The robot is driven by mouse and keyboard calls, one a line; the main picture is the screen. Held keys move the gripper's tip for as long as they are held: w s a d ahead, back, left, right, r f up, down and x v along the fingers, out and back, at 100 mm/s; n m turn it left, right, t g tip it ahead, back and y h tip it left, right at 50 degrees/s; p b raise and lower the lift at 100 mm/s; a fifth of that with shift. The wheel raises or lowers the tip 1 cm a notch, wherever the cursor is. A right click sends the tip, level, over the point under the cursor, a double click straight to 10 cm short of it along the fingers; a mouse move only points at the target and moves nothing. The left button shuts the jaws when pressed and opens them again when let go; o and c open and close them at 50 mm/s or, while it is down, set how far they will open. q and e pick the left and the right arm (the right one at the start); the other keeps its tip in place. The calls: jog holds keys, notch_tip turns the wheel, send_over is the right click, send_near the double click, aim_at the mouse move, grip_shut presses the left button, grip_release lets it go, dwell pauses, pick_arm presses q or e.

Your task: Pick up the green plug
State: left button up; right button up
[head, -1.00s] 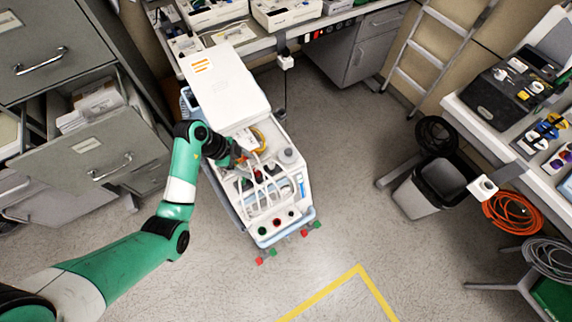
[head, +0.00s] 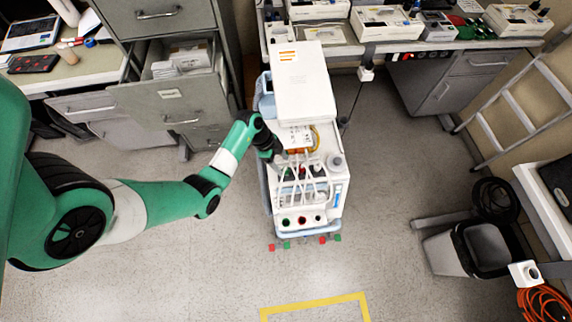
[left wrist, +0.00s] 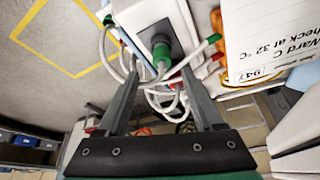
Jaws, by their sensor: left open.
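A white pump cart (head: 301,83) stands in the middle of the head view, with white cables looping over its top. In the left wrist view a green plug (left wrist: 161,52) sits at a dark square socket on a pale panel, beyond the fingertips. My left gripper (left wrist: 160,76) is open, its two fingers pointing toward the plug, with white cables near and between them. In the head view my left gripper (head: 279,156) is at the left side of the cart's cable area and hides part of it. I cannot single out the plug there. My right gripper is not in view.
Other green and red cable ends show near the plug. An open drawer cabinet (head: 165,92) stands left of the cart, and a bench (head: 385,46) with devices stands behind it. A bin (head: 486,246) is at the right. The floor in front is clear, with yellow tape (head: 315,304).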

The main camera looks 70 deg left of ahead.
aim_at(284, 168)
pick_arm(q)
jog(key=b+x, duration=0.2)
jog(key=x, duration=0.1)
jog(key=b+x, duration=0.1)
jog(key=x, duration=0.1)
jog(key=shift+s+a+f, duration=0.1)
jog(key=shift+a+f, duration=0.1)
jog(key=shift+a, duration=0.05)
grip_shut()
